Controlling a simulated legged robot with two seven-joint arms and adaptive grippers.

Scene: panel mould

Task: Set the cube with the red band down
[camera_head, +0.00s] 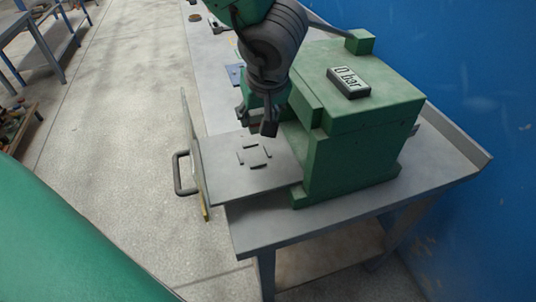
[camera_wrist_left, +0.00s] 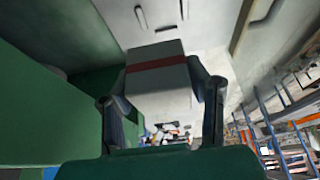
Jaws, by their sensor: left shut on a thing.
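My left gripper (camera_head: 256,122) hangs over the flat grey plate (camera_head: 225,172) in front of the green machine. In the left wrist view its two fingers (camera_wrist_left: 160,84) are closed on either side of a pale grey cube with a red band (camera_wrist_left: 158,66). In the head view the cube is mostly hidden by the fingers. Raised corner marks (camera_head: 254,155) outline a square on the plate, just below and in front of the gripper. The gap between cube and plate is hard to judge. My right gripper is not in view.
The green machine (camera_head: 355,150) stands close right of the gripper, with a "0 bar" display (camera_head: 348,82) on top. An upright panel with a dark handle (camera_head: 180,174) edges the plate's left side. The grey bench (camera_head: 270,228) has bare room in front. A blue wall (camera_head: 460,60) stands behind.

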